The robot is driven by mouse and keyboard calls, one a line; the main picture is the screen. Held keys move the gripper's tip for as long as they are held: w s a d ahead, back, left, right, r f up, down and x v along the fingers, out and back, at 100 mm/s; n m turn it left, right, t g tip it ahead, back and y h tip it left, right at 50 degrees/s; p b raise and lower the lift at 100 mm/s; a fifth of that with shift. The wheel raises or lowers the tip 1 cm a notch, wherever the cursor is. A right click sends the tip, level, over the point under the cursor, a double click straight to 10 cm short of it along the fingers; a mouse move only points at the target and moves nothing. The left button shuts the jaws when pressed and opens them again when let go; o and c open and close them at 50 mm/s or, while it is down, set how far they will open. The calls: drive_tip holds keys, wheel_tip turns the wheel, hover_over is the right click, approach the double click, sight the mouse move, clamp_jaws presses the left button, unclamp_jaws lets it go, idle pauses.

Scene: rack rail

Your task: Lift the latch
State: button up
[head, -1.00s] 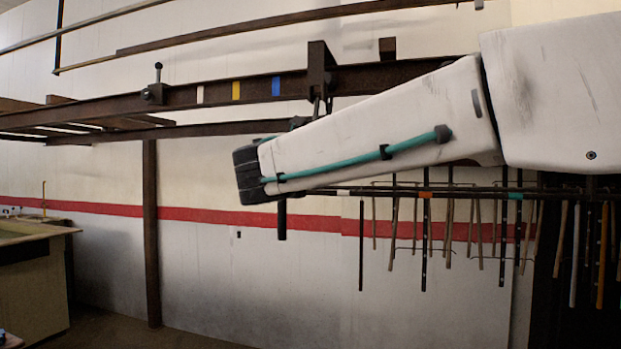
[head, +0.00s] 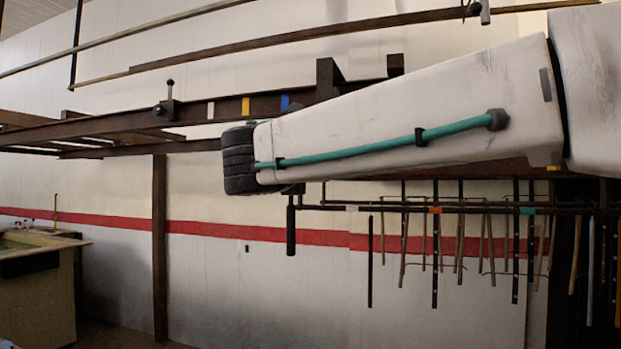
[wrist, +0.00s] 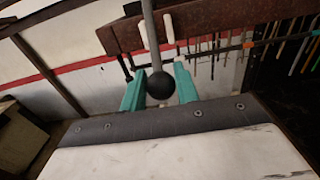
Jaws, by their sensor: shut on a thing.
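The latch shows in the wrist view as a grey rod ending in a black ball knob (wrist: 160,85). My gripper (wrist: 160,88) has its two teal fingers on either side of the knob and is shut on it. The rod runs up from the knob and out of the top of that view. In the head view my forearm reaches in from the right, and its dark end (head: 239,160) is just below the brown rail (head: 135,121). The fingers and the held knob are hidden there behind my arm.
Another ball-topped lever (head: 169,90) stands on the rail to the left. A black hanging grip (head: 291,229) is just below my arm's end. A rack of hanging rods (head: 435,260) fills the right. A brown post (head: 160,250) stands at left, by a bench (head: 35,300).

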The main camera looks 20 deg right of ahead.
drive_tip(key=s+a+r, duration=0.2)
drive_tip(key=s+r, duration=0.1)
drive_tip(key=r, duration=0.2)
drive_tip(key=shift+s+a+r, duration=0.15)
drive_tip(key=shift+a+r, duration=0.1)
idle(0.3)
drive_tip(key=o, duration=0.9)
drive_tip(key=shift+s, duration=0.1)
drive_tip(key=shift+v, duration=3.5)
